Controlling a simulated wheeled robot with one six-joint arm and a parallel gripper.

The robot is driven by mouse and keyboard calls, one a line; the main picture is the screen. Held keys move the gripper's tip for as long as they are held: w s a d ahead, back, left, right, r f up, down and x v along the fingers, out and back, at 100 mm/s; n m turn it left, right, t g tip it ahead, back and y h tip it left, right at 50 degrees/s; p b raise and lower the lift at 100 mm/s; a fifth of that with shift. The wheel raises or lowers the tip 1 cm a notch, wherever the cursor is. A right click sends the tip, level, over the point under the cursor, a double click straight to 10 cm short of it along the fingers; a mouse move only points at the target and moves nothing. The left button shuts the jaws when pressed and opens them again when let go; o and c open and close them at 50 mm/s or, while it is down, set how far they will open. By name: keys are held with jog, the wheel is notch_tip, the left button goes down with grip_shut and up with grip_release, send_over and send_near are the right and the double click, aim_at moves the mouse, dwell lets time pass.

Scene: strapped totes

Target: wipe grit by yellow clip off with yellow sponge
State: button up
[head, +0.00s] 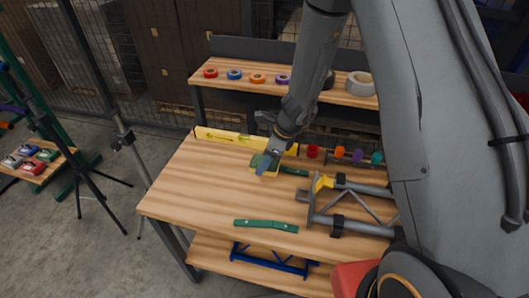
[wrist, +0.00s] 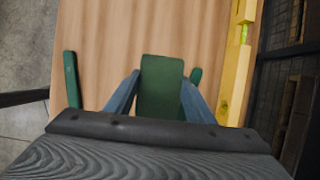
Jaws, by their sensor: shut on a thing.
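My gripper (head: 266,160) is over the back middle of the wooden bench, pointing down. It is shut on a block with a green top and yellowish lower edge, which looks like the yellow sponge (head: 257,166). In the wrist view the sponge's green face (wrist: 162,88) shows between the two blue-grey fingers. The sponge is at or just above the bench top; I cannot tell if it touches. A yellow clip (head: 320,184) sits on a grey tube frame to the right of my gripper. I cannot make out any grit beside it.
The grey tube frame (head: 352,226) fills the bench's right side. A yellow level (head: 222,138) lies along the back edge. One green strip (head: 265,225) lies near the front, another (head: 293,171) beside my gripper. Coloured tape rolls stand on a shelf (head: 215,82) behind. The bench's left-middle is clear.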

notch_tip(320, 180, up, 2)
jog(key=shift+r+p, duration=0.1)
jog(key=shift+p, duration=0.7)
jog(key=shift+w, duration=0.1)
